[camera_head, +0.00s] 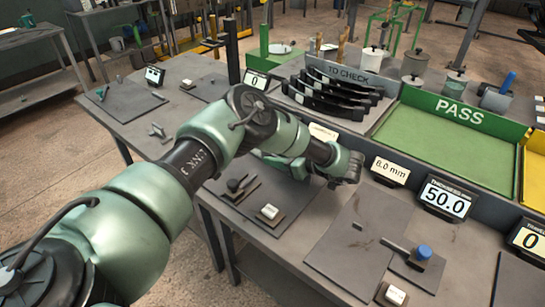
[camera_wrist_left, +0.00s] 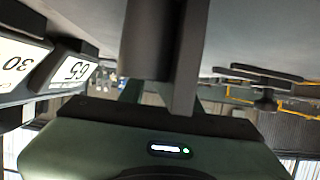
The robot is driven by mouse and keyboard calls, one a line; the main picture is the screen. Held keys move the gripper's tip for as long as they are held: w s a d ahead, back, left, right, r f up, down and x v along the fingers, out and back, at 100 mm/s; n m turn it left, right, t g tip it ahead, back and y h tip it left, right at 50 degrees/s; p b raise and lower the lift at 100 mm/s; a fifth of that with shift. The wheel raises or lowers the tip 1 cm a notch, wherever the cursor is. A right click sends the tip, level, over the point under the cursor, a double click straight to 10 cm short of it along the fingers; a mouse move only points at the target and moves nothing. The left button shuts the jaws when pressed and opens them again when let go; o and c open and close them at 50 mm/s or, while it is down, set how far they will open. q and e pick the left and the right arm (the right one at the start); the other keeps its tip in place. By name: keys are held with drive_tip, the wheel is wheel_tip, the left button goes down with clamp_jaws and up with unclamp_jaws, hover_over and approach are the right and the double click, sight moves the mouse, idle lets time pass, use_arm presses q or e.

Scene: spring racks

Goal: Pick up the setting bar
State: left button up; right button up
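My left arm reaches in from the lower left across the bench. Its gripper (camera_head: 346,172) is low near the bench's back ledge, partly hidden by the wrist; its opening is not clear. In the left wrist view, dark upright gripper parts (camera_wrist_left: 168,60) fill the middle, and I cannot make out a held thing. I cannot tell for sure which piece is the setting bar. A dark bar-like tool (camera_head: 397,246) lies on the front right mat, beside a blue-capped piece (camera_head: 424,252). Small dark pieces (camera_head: 237,184) lie left of the gripper. My right gripper is not in view.
A green PASS tray (camera_head: 447,150) and a TO CHECK rack (camera_head: 330,105) of dark curved springs stand behind. The grey mat (camera_head: 352,235) is mostly clear.

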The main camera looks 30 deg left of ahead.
use_arm(q)
drive_tip(key=shift+a, duration=0.15)
clamp_jaws()
idle(1.3)
drive_tip(key=shift+r, duration=0.1)
